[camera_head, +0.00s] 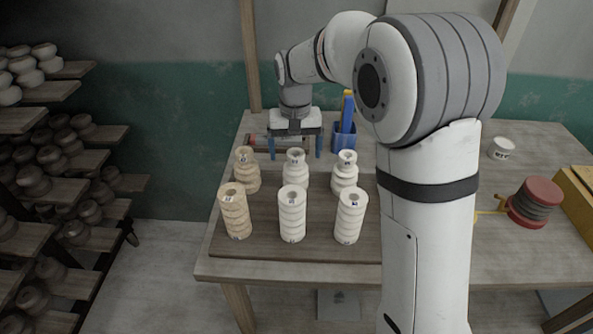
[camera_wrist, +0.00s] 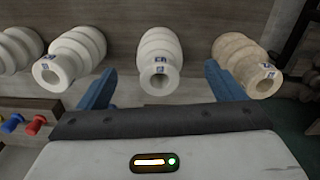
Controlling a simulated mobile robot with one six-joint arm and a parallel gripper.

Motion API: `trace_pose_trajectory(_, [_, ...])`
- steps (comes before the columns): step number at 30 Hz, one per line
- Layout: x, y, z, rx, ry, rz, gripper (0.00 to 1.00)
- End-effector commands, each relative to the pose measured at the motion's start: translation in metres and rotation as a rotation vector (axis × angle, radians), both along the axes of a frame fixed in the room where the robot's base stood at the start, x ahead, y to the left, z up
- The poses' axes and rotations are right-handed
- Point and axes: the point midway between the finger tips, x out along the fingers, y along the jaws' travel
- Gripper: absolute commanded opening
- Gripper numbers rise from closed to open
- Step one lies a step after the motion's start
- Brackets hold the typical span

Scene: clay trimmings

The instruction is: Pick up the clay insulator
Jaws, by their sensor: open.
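Several ribbed clay insulators with small labels stand upright in two rows on a dark board (camera_head: 262,247). At the left are a tan back one (camera_head: 246,172) and a tan front one (camera_head: 235,212). The others are white, including the middle back one (camera_head: 296,176), middle front one (camera_head: 292,214), right back one (camera_head: 344,176) and right front one (camera_head: 350,216). My gripper (camera_head: 296,153) is open and empty just behind the middle back insulator. In the wrist view, a white insulator (camera_wrist: 160,50) appears between its blue fingers, beyond the tips; a tan one (camera_wrist: 242,60) is right.
A blue holder (camera_head: 344,136) stands behind the right back insulator. Red-handled tools (camera_head: 262,141) lie left of my gripper. A white cup (camera_head: 501,148) and a red spool (camera_head: 537,200) are at the right. Shelves of pieces (camera_head: 60,150) fill the left. My arm hides part of the table.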

Motion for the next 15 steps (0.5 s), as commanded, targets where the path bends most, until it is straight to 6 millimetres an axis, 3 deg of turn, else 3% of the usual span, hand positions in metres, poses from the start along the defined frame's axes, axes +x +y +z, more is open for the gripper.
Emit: trace_pose_trajectory(15, [0.013, -0.001, -0.062, 0.0, 0.001, -0.001, 0.89])
